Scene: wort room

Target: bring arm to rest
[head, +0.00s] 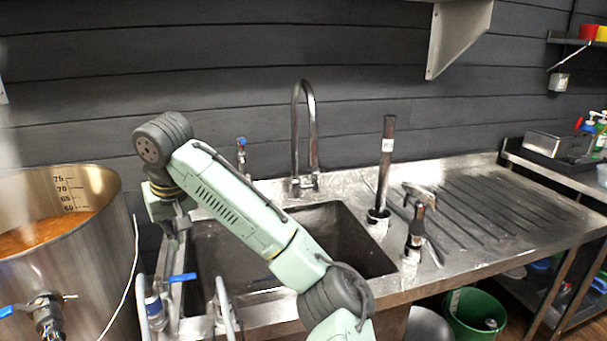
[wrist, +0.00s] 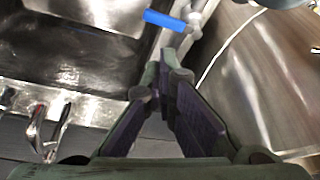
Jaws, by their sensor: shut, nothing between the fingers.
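My gripper (wrist: 160,78) is shut and empty in the wrist view, its two dark fingers meeting near the tips. It points down between the sink and the steel pot. In the head view my pale green arm (head: 235,205) rises from the bottom and bends over the left part of the sink (head: 345,240). The gripper hangs below the wrist at the sink's left edge and is partly hidden there by the arm. I cannot tell whether its tips touch anything.
A large graduated steel pot (head: 85,270) of orange liquid stands close at the left. A blue-handled valve (head: 182,278) is near the gripper. A tall tap (head: 310,130) and an upright pipe (head: 387,160) stand around the sink.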

